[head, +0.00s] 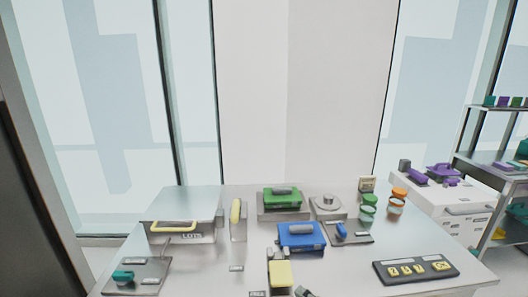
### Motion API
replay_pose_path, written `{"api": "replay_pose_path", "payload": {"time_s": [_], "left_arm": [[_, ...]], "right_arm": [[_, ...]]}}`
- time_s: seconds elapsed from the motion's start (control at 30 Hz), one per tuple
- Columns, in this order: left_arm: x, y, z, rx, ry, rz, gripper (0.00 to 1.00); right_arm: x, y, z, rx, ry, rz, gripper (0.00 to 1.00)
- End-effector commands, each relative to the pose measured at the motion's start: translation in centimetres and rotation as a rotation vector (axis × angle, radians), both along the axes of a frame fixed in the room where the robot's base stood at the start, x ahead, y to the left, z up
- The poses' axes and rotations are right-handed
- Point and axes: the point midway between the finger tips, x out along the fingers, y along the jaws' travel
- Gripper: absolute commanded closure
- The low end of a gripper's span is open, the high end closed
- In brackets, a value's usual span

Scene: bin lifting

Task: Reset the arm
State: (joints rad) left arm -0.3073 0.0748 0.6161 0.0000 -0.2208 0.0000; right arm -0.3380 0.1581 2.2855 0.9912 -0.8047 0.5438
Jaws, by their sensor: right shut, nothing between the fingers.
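Only a small dark tip of my right gripper (304,291) shows at the bottom edge of the head view, just right of the yellow-topped box (280,273). It is shut and empty; the rest of it is out of frame. My left gripper is not in view. The steel table (215,277) lies ahead with objects spread over it.
A grey bin with a yellow handle (173,226) stands left. A green case (282,198) and a blue case (301,236) are mid-table. A black panel (415,270) lies right. A white cabinet (463,208) and shelf stand beyond. Bare table lies left of centre.

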Motion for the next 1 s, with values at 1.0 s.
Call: {"api": "replay_pose_path", "payload": {"time_s": [1.0], "left_arm": [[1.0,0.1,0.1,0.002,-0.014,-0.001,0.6]], "right_arm": [[-14.7,-14.9,-23.6,-1.332,0.491,0.388,1.0]]}}
